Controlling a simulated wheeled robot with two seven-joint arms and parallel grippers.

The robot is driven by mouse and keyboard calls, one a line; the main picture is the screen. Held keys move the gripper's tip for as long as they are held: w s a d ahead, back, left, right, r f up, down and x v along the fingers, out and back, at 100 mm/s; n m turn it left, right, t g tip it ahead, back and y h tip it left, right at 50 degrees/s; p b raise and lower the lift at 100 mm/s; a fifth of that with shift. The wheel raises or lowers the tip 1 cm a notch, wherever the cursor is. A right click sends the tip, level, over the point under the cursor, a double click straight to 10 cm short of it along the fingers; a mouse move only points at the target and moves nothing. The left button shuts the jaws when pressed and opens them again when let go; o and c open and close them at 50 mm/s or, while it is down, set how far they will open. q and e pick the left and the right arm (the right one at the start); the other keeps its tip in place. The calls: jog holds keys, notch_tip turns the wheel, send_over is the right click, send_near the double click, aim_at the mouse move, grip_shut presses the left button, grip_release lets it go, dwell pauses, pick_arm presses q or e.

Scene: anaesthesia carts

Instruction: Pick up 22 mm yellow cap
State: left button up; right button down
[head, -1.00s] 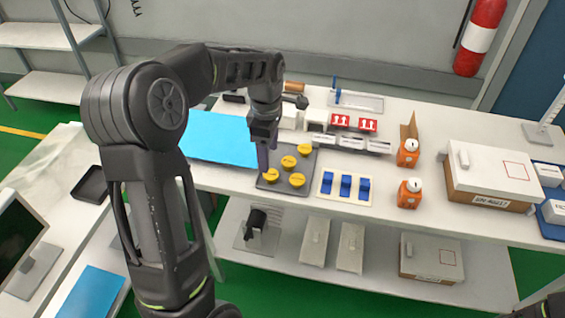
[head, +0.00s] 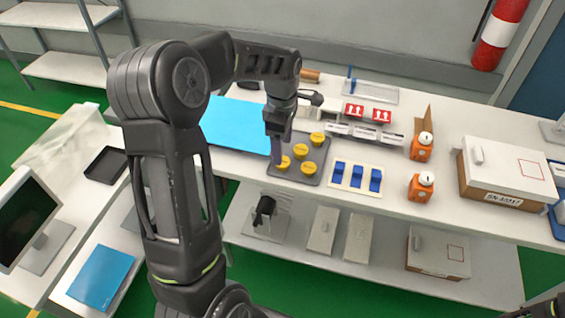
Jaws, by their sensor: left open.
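Several round yellow caps (head: 308,168) sit on a dark grey tray (head: 312,178) near the front edge of the bench. My left gripper (head: 277,158) points down at the tray's left side, with its fingertips right beside the leftmost yellow cap (head: 284,163). Its jaws are open. I cannot tell whether the fingers touch or straddle that cap, as the gripper partly covers it. The cap sizes cannot be read. My right gripper does not show; only a dark part of my own body is at the lower right corner.
A blue mat (head: 240,124) lies left of the tray. A cream rack with blue pieces (head: 357,176) stands close on its right, then orange containers (head: 420,188) and a cardboard box (head: 508,172).

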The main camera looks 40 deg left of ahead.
aim_at(283, 167)
pick_arm(q)
notch_tip(283, 167, down, 5)
jog(key=shift+d+f+p, duration=0.1)
jog(key=shift+p, duration=0.5)
jog(key=shift+c, duration=0.3)
grip_shut()
dwell(0.5)
